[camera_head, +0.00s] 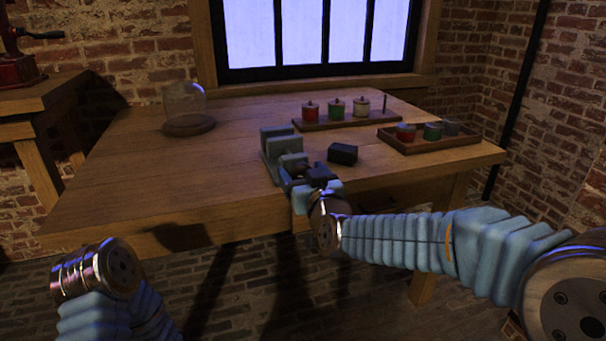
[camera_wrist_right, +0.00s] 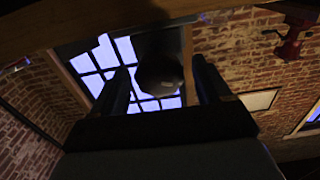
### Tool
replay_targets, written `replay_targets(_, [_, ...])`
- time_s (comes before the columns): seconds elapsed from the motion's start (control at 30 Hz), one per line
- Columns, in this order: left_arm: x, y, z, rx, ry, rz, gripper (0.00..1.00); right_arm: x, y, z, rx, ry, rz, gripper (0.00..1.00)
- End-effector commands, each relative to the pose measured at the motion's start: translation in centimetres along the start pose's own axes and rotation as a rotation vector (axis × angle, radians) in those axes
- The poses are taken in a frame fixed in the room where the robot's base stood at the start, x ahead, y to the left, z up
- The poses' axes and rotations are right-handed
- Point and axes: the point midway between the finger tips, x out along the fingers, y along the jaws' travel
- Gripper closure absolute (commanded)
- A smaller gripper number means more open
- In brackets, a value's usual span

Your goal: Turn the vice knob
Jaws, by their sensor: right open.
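The grey-green vice (camera_head: 270,148) sits at the front edge of the wooden table in the head view. My right gripper (camera_head: 308,178) is at the front end of the vice and covers its knob in that view. In the right wrist view the dark round vice knob (camera_wrist_right: 158,75) shows between the two open fingers of the right gripper (camera_wrist_right: 162,85). A gap shows on each side of the knob; the picture is too dark to tell any contact. My left arm is at the lower left, and its gripper is out of sight.
A dark block (camera_head: 342,153) lies right of the vice. A wooden rack (camera_head: 340,123) with several lidded jars stands behind, and a tray (camera_head: 430,148) of jars is at the right. A glass dome (camera_head: 184,102) stands at the left. The left front tabletop is clear.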

Motion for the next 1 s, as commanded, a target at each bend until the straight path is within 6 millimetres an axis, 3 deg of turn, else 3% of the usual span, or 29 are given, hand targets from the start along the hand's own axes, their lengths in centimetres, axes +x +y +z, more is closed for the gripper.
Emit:
replay_targets(0.2, [0.0,0.0,0.0,0.000,0.000,0.000,0.00,0.0,0.0,0.0,0.000,0.000,0.000,0.23])
replay_targets(0.57, [0.0,0.0,0.0,0.000,0.000,0.000,0.00,0.0,0.0,0.0,0.000,0.000,0.000,0.75])
replay_targets(0.83, [1.4,-0.9,-0.2,-0.005,0.006,-0.005,0.00,0.0,0.1,0.4,0.094,0.002,0.002,0.76])
replay_targets(1.0, [1.1,-0.9,-0.2,-0.006,0.007,-0.006,0.00,0.0,0.1,-0.1,0.119,0.002,0.002,0.76])
